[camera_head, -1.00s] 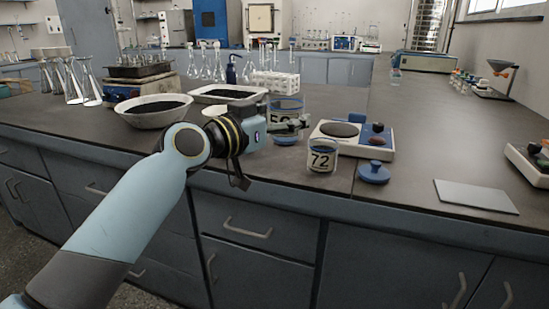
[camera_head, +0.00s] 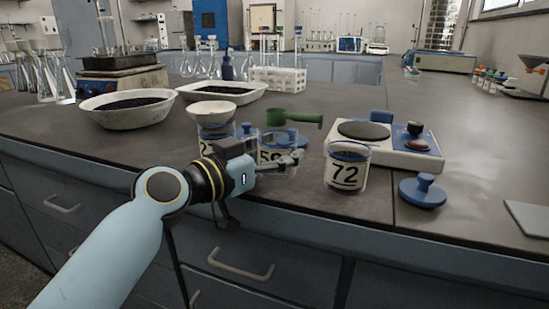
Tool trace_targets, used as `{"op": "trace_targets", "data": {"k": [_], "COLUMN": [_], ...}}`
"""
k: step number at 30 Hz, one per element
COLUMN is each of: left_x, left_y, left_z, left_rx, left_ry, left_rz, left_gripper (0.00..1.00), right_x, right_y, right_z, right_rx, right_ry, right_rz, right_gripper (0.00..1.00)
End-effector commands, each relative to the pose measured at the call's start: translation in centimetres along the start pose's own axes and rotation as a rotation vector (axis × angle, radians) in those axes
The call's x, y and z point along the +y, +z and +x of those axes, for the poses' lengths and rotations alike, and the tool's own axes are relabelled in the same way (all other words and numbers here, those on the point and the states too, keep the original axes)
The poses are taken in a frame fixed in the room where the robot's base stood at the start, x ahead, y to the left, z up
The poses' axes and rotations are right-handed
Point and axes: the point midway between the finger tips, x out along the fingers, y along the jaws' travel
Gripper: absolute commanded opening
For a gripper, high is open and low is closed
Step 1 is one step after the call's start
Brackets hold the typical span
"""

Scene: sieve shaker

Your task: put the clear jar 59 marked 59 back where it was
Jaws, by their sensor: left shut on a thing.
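The clear jar 59 (camera_head: 268,153) shows in the head view, its black-on-white label partly covered by my left gripper. My left gripper (camera_head: 291,160) is shut on this jar, near the front edge of the bench (camera_head: 130,150). The jar's lower part is hidden behind the gripper, so I cannot tell whether it touches the bench. My right gripper is not in view.
A clear jar marked 72 (camera_head: 346,172) stands close on the right, with a blue lid (camera_head: 423,190) beyond it. A hotplate-like device (camera_head: 398,154), a green scoop (camera_head: 293,117) and a white bowl (camera_head: 213,111) are behind. Another labelled jar (camera_head: 207,147) is at left.

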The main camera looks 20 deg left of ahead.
Motion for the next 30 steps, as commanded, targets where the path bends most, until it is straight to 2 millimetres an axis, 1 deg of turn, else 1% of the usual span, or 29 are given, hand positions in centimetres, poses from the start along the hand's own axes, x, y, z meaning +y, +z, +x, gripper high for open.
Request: {"op": "trace_targets", "data": {"k": [1, 6, 11, 12, 15, 17, 24, 27, 28, 30], "left_x": [0.1, 0.1, 0.1, 0.1, 0.1, 0.1, 0.1, 0.1, 0.1, 0.0], "left_y": [0.3, 0.0, 0.5, 0.3, 0.3, 0.3, 0.2, -0.2, -0.2, 0.1], "left_z": [-0.1, -0.1, 0.0, 0.0, 0.0, 0.0, 0.0, -0.1, -0.2, -1.3], "left_rx": [0.002, 0.002, 0.002, 0.001, 0.002, 0.002, 0.002, 0.003, 0.002, -0.001], "left_ry": [0.001, 0.001, 0.001, 0.001, 0.001, 0.001, 0.0, 0.0, 0.0, 0.0], "left_rz": [-0.001, 0.0, 0.001, 0.001, 0.001, 0.001, 0.001, 0.001, 0.001, 0.002], "left_gripper": [0.14, 0.14, 0.14, 0.64, 0.77, 0.84, 0.84, 0.84, 0.84, 0.84], "right_x": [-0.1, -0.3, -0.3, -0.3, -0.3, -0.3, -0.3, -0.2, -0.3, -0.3], "right_y": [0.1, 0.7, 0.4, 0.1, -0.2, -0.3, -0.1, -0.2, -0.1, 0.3], "right_z": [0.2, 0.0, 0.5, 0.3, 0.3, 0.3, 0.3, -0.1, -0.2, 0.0], "right_rx": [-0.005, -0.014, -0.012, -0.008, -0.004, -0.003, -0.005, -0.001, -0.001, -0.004], "right_ry": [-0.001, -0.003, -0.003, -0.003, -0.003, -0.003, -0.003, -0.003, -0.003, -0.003], "right_rz": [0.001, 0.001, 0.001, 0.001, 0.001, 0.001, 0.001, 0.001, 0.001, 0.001], "right_gripper": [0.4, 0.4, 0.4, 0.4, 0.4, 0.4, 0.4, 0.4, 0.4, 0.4]}}
